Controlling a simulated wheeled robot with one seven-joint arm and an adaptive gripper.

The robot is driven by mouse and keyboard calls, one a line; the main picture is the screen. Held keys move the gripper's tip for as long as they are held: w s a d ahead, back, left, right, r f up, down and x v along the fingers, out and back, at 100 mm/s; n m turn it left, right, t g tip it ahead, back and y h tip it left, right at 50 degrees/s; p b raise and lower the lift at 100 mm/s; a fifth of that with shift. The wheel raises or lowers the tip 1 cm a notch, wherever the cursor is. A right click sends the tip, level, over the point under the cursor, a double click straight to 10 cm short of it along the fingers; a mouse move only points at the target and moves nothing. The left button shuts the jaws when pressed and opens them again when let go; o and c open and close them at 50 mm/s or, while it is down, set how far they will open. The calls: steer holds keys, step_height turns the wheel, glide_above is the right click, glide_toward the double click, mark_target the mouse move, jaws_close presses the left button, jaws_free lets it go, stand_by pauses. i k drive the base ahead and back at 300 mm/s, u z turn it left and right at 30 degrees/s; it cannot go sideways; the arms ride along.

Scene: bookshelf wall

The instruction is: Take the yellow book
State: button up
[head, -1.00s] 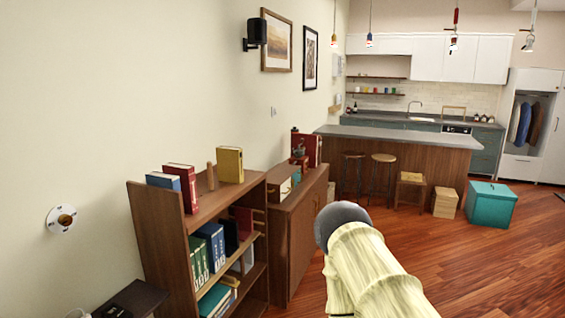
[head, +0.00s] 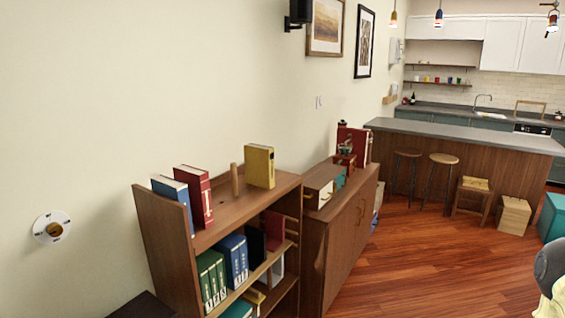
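The yellow book (head: 259,167) stands upright on the top of the brown bookshelf (head: 241,205), toward its right end. A small wooden cylinder (head: 235,180) stands just left of it. Part of my arm shows at the lower right edge of the head view, well apart from the book. My gripper is outside the picture.
A red book (head: 193,196) and a blue book (head: 172,201) stand at the shelf top's left end. A wooden cabinet (head: 345,235) adjoins on the right. The wood floor (head: 430,260) in front is clear.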

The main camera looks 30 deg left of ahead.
mark_target(259, 160)
steer(key=u, duration=0.35)
steer(key=i, duration=0.9)
steer(key=u, duration=0.7)
